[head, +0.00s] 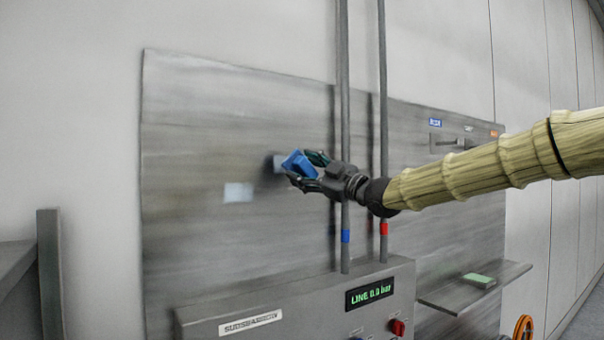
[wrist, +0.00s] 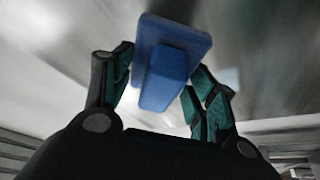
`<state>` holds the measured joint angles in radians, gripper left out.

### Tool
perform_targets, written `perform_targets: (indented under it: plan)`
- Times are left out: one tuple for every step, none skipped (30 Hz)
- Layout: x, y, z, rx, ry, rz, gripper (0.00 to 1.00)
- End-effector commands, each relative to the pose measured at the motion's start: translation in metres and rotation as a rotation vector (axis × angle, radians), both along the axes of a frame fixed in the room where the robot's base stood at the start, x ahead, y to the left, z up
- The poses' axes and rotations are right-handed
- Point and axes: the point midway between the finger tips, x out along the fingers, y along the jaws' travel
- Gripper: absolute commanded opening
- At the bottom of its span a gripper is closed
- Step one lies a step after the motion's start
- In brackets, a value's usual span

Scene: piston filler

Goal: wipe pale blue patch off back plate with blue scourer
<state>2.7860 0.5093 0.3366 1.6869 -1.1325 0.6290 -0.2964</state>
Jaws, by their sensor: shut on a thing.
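The back plate (head: 210,130) is a large brushed grey metal sheet on the wall. A pale blue patch (head: 238,192) shows on it, left of my gripper. My gripper (head: 306,172) is shut on the blue scourer (head: 297,163) in front of the plate. In the wrist view the scourer (wrist: 165,70) sits between the fingers (wrist: 160,95), its wide face turned away from me. I cannot tell whether it touches the plate. A blurred pale spot shows to its right there.
Two vertical pipes (head: 343,110) with blue and red bands stand close to my gripper. A grey control box (head: 300,300) with a green display and red knob is below. A green block (head: 479,280) lies on a shelf (head: 510,274) at right.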

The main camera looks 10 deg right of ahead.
Motion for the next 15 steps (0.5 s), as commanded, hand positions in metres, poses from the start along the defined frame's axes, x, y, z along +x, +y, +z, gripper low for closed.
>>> perform_targets:
  plan:
    - [-0.0013,-0.0005,0.0,0.0,0.0,0.0,0.39]
    - [-0.0017,-0.0007,0.0001,0.0,0.0,0.0,0.39]
    - [-0.0019,-0.0009,0.0004,0.0,0.0,0.0,0.39]
    - [-0.002,-0.0009,0.0005,0.0,0.0,0.0,0.39]
    - [-0.002,-0.0009,0.0005,0.0,0.0,0.0,0.39]
    - [-0.0018,-0.0009,0.0004,0.0,0.0,0.0,0.39]
    - [-0.0018,-0.001,0.0005,0.0,0.0,0.0,0.39]
    - [-0.0018,-0.0008,0.0005,0.0,0.0,0.0,0.39]
    - [-0.0018,-0.001,0.0005,0.0,0.0,0.0,0.39]
    - [-0.0019,-0.001,0.0005,0.0,0.0,0.0,0.39]
    - [-0.0022,-0.001,0.0006,0.001,0.0,-0.001,0.39]
    - [-0.0029,-0.0014,0.0006,0.001,0.0,-0.001,0.39]
    - [-0.0037,-0.0018,0.0006,0.001,0.0,-0.001,0.39]
    - [-0.0049,-0.0024,0.0007,0.0,-0.002,0.0,0.39]
    - [-0.0068,-0.0032,0.0008,0.0,-0.002,0.0,0.39]
